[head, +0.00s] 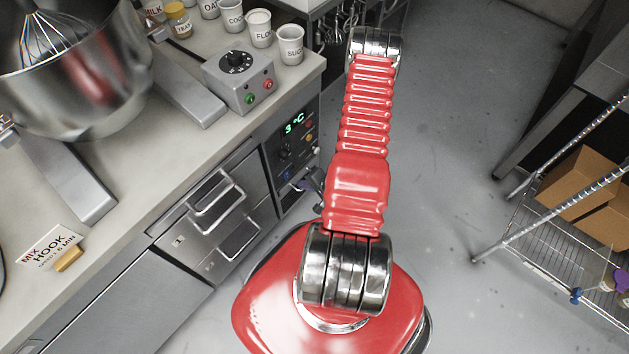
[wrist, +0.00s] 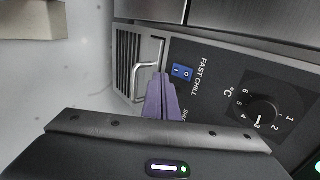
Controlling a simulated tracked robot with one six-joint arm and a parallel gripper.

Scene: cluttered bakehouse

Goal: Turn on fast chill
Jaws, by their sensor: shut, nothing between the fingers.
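The fast chill switch (wrist: 182,72) is a small blue rocker with white marks, beside the words FAST CHILL on the dark control panel (wrist: 215,75) in the wrist view. I cannot tell which side of it is pressed in. My gripper (wrist: 161,78) has purple fingers, shut and empty. Their tips lie just left of the switch in the picture; whether they touch the panel is not clear.
A temperature dial (wrist: 262,112) sits right of the switch. A metal loop handle (wrist: 145,70) and a vent grille (wrist: 127,62) are left of the fingers. Drawer handles (head: 214,200) stick out beside the panel. A wire rack (head: 545,215) stands right; the floor between is clear.

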